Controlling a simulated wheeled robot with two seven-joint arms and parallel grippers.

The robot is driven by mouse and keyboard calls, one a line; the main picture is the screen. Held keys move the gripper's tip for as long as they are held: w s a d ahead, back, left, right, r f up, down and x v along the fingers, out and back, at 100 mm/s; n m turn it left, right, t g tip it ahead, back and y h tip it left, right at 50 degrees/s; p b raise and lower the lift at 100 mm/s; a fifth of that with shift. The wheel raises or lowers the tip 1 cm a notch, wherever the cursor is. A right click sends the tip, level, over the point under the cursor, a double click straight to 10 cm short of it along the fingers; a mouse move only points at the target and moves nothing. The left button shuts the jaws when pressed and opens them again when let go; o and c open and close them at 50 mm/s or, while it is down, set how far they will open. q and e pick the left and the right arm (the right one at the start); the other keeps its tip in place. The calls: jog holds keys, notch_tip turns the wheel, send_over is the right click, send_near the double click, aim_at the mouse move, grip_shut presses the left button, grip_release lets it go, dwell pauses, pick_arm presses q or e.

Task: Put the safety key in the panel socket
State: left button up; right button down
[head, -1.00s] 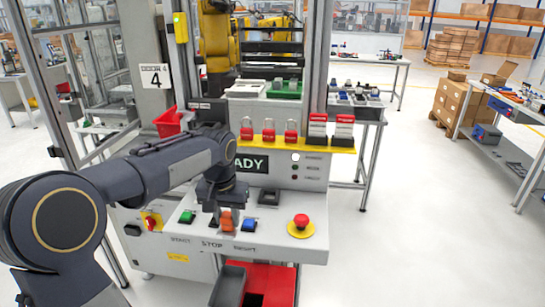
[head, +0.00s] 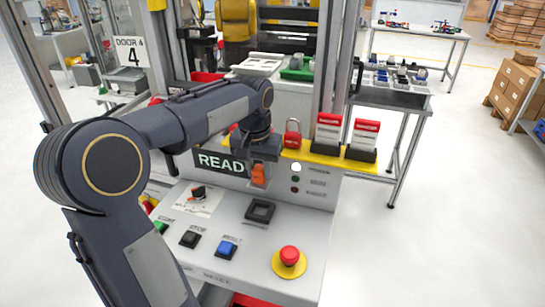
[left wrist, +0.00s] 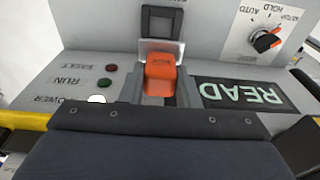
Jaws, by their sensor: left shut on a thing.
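The orange safety key (head: 258,174) is in my left gripper (head: 260,160), in front of the display. In the left wrist view the key (left wrist: 160,75) sits between the two fingers (left wrist: 159,92), with its pale metal end pointing toward the socket. The panel socket (head: 260,211) is a black square frame on the sloped panel (head: 225,240). The socket also shows in the left wrist view (left wrist: 161,22), just beyond the key's metal end. The key looks apart from the socket, above it in the head view. My right gripper is out of view.
A rotary switch (head: 198,193), a black button (head: 190,239), a blue button (head: 227,248) and a red emergency stop (head: 289,256) surround the socket. The display (head: 222,163) and a yellow shelf (head: 325,159) with a red padlock (head: 293,134) stand behind.

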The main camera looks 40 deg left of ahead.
aim_at(259, 186)
pick_arm(q)
jog(key=shift+f+b, duration=2.55)
jog(key=shift+f, duration=0.25)
jog(key=shift+f+b, duration=0.95)
jog(key=shift+f, duration=0.45)
jog(key=o, duration=1.1)
jog(key=shift+c, duration=0.2)
jog(key=r, duration=0.5)
jog(key=s+r, duration=0.1)
jog(key=r, duration=0.1)
jog(key=shift+d+r, duration=0.15)
jog(key=shift+r, duration=0.25)
